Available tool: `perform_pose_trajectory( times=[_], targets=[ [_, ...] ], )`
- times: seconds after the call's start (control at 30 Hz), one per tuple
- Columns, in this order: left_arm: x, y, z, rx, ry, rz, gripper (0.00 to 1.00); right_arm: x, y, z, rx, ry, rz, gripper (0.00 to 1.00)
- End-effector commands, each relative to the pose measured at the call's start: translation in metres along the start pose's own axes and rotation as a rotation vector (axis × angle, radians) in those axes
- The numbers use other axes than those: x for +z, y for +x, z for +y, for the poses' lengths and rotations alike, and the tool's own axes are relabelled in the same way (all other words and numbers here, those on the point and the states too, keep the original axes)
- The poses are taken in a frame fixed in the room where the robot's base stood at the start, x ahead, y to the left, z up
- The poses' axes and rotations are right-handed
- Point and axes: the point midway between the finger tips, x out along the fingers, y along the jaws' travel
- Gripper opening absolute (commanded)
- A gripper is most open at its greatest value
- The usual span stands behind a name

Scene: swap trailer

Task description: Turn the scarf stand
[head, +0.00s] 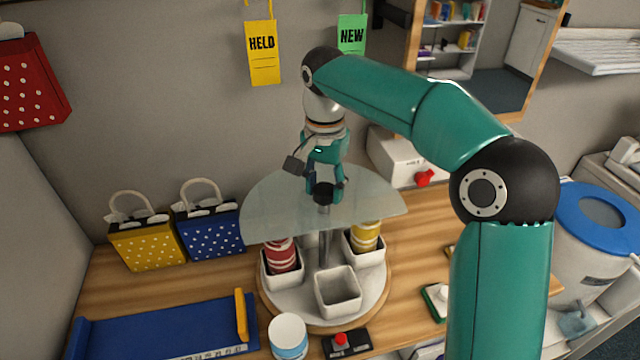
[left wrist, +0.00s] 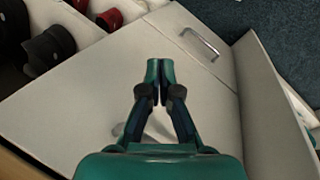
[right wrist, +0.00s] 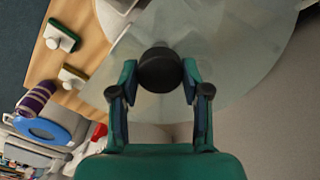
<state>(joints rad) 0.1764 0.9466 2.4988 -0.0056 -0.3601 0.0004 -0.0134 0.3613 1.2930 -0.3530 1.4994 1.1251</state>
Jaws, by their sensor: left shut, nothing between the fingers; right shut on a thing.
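The scarf stand (head: 265,303) is a round turntable on the wooden counter, with several white square cups around a grey post. A red rolled scarf (head: 281,255) sits in the left cup and a yellow one (head: 366,236) in the right cup; the front cup (head: 338,292) looks empty. A clear half-round panel (head: 270,210) sits above the cups, topped by a black knob (right wrist: 160,69). My right gripper (head: 325,190) is shut on the knob from above. My left gripper (left wrist: 159,65) is shut and empty, in front of a white cabinet front; the head view does not show it.
Yellow (head: 142,245) and blue (head: 208,232) gift bags stand at the left. A blue tray (head: 160,332), a white-and-blue tub (head: 288,337) and a red-button box (head: 346,343) lie close to the turntable's front. A white box with a red knob (head: 400,160) stands behind.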

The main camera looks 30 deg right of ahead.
Motion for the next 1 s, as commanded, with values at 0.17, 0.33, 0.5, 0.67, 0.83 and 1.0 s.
perform_pose_trajectory(
  times=[0.17, 0.33, 0.5, 0.67, 0.83, 1.0],
  targets=[
    [0.000, 0.000, 0.000, 0.000, 0.000, 0.000, 0.00, 0.000, -0.001, -0.002, -0.013, 0.003, 0.001, 0.00],
    [0.000, 0.000, 0.000, 0.000, 0.000, 0.000, 0.00, 0.000, -0.001, -0.001, -0.009, 0.004, 0.000, 0.72],
    [0.000, 0.000, 0.000, 0.000, 0.000, 0.000, 0.00, -0.001, -0.001, 0.000, -0.007, 0.006, 0.000, 0.72],
    [0.000, 0.000, 0.000, 0.000, 0.000, 0.000, 0.00, -0.001, -0.002, 0.000, -0.006, 0.006, 0.000, 0.72],
    [0.000, 0.000, 0.000, 0.000, 0.000, 0.000, 0.00, -0.001, -0.013, -0.001, -0.007, 0.006, 0.001, 0.72],
    [0.000, 0.000, 0.000, 0.000, 0.000, 0.000, 0.00, -0.002, -0.039, -0.001, -0.008, 0.007, 0.001, 0.72]
  ],
)
